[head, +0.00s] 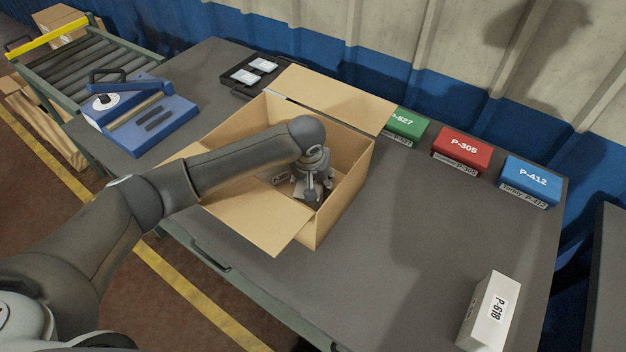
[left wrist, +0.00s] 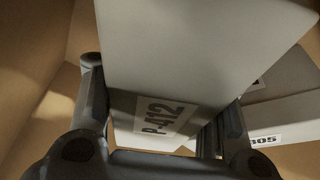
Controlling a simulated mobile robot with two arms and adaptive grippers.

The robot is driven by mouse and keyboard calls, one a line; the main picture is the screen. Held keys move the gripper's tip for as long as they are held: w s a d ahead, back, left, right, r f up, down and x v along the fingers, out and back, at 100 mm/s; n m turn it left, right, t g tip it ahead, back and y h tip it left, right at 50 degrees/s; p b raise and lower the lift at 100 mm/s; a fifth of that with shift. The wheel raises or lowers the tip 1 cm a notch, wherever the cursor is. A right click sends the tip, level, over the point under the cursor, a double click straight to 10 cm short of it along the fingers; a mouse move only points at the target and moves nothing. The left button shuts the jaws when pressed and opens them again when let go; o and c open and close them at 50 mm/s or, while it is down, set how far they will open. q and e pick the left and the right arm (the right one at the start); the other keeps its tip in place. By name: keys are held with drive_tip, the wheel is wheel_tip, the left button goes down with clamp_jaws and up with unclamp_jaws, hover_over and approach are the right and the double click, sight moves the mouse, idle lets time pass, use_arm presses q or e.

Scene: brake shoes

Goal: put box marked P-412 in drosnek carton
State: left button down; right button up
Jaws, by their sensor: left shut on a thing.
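The open cardboard carton (head: 346,187) stands on the table with its flaps spread; I cannot read a name on it. My left gripper (head: 312,192) reaches down inside it. In the left wrist view, it is shut on a pale box marked P-412 (left wrist: 205,45), with the label between the fingers. In the head view the gripper and carton mostly hide this box. Beside it in the carton lie pale boxes, one with a label ending in 305 (left wrist: 292,108). A blue box marked P-412 (head: 531,180) stands at the table's back right. My right gripper is not in view.
A green box (head: 407,124) and a red box (head: 461,149) stand along the back edge. A white box marked P-618 (head: 488,312) stands at the front right. A blue device (head: 150,122) and a black tray (head: 237,88) are left of the carton. The table's middle right is clear.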

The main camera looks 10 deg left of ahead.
use_arm(q)
drive_tip(key=shift+f, duration=0.5)
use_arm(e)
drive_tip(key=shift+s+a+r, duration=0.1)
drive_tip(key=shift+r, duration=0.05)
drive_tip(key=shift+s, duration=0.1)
use_arm(q)
drive_tip(key=c, duration=1.1)
unclamp_jaws()
drive_tip(key=shift+f, duration=0.15)
drive_tip(key=o, duration=0.5)
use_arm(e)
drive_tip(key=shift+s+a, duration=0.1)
